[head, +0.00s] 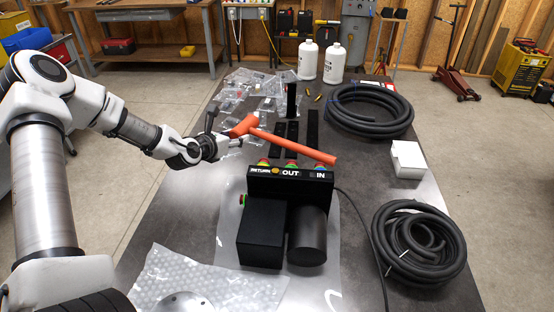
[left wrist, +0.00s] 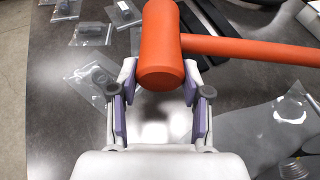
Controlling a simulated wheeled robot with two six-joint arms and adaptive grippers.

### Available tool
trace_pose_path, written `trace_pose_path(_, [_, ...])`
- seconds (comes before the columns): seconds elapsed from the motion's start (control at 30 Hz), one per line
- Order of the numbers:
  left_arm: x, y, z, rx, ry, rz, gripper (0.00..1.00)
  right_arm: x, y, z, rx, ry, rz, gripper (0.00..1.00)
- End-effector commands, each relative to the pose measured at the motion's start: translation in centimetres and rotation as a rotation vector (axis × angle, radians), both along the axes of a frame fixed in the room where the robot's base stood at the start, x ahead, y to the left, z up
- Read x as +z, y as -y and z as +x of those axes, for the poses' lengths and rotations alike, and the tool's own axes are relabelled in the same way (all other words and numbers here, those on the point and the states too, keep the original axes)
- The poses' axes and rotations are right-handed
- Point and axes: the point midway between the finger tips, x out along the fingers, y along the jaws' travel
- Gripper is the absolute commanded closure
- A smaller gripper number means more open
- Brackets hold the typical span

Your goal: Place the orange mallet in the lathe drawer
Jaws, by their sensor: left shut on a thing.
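The orange mallet (head: 292,144) is held above the dark table, its head at the left and its handle sloping down to the right over the black labelled box. My left gripper (head: 228,143) is shut on the mallet's head. In the left wrist view the mallet head (left wrist: 160,50) sits between the two fingers, with the handle running off to the right. My right gripper is in neither view.
On the dark table (head: 165,215) stand a black box (head: 262,184) marked RETURN, OUT and IN, two white bottles (head: 308,60), plastic bags (head: 250,88), black hose coils (head: 368,108) and a white box (head: 408,160). Bubble wrap (head: 200,280) lies in front. A wooden workbench (head: 140,15) stands behind.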

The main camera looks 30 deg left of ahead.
Motion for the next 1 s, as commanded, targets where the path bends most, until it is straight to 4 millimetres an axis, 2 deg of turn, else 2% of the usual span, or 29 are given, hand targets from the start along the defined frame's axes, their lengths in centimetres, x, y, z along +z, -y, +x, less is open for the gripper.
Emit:
trace_pose_path(0.03, [-1.4,0.0,0.0,0.000,-0.001,0.003,1.00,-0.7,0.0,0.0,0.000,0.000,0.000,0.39])
trace_pose_path(0.1, [-2.8,-0.1,0.0,0.001,-0.001,0.003,1.00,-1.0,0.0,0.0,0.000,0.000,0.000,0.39])
trace_pose_path(0.27, [-4.6,0.0,0.0,0.000,0.000,0.002,1.00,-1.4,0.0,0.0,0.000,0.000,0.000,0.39])
trace_pose_path(0.47, [-7.8,0.0,0.0,0.000,-0.001,0.003,1.00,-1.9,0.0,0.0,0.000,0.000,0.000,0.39])
trace_pose_path(0.8, [-8.3,0.0,0.1,0.001,0.004,0.001,1.00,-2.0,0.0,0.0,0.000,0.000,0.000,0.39])
trace_pose_path(0.83, [-8.5,0.0,0.0,0.000,0.000,-0.001,0.49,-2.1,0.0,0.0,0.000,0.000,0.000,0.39])
trace_pose_path(0.9, [-8.5,0.0,0.0,0.000,0.000,-0.001,0.27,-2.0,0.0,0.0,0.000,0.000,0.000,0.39])
trace_pose_path(1.0, [-8.5,0.0,0.0,0.000,0.000,-0.001,0.27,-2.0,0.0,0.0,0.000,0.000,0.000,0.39])
